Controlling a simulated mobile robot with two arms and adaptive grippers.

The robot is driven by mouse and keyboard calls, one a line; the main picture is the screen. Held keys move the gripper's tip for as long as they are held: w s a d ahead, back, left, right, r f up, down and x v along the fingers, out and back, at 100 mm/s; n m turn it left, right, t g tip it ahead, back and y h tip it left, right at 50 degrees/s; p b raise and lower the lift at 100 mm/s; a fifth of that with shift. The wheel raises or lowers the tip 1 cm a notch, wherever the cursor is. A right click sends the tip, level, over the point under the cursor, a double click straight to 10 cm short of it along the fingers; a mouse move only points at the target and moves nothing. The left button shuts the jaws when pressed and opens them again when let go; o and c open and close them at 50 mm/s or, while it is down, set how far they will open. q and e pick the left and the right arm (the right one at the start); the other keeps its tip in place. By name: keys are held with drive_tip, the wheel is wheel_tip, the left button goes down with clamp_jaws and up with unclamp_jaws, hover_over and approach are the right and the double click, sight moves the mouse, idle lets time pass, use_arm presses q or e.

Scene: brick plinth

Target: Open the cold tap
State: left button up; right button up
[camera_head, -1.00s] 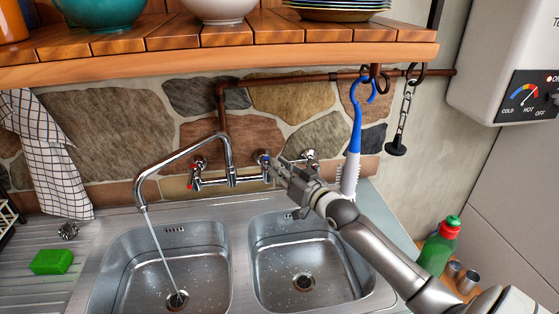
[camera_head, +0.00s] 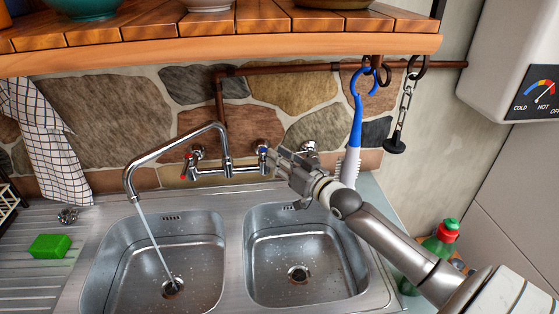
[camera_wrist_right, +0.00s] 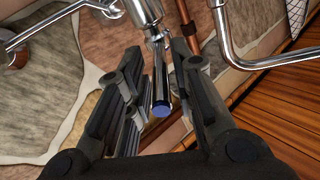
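The cold tap is the blue-marked lever (camera_head: 263,152) at the right end of the chrome wall mixer (camera_head: 228,170). In the right wrist view its chrome lever with a blue end cap (camera_wrist_right: 162,108) points toward me, between my two dark fingers. My right gripper (camera_head: 276,160) is beside the cold tap in the head view. In the wrist view the gripper (camera_wrist_right: 160,95) is open, with a finger on each side of the lever; I cannot tell whether either touches it. Water (camera_head: 152,240) runs from the spout into the left basin. My left gripper is not in view.
The red-marked hot tap (camera_head: 186,168) is at the mixer's left end. A blue-handled brush (camera_head: 356,125) hangs just behind my right arm. A wooden shelf (camera_head: 220,50) overhangs the wall. The basins (camera_head: 305,235) below are clear; a green bottle (camera_head: 440,243) stands at right.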

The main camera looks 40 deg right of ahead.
drive_tip(key=shift+o, duration=0.4)
drive_tip(key=shift+s+f, duration=0.1)
drive_tip(key=shift+f, duration=0.05)
drive_tip(key=shift+s, duration=0.65)
drive_tip(key=s+d, duration=0.1)
drive_tip(key=s, duration=0.9)
drive_tip(key=shift+s+d, duration=0.15)
drive_tip(key=shift+s, duration=0.05)
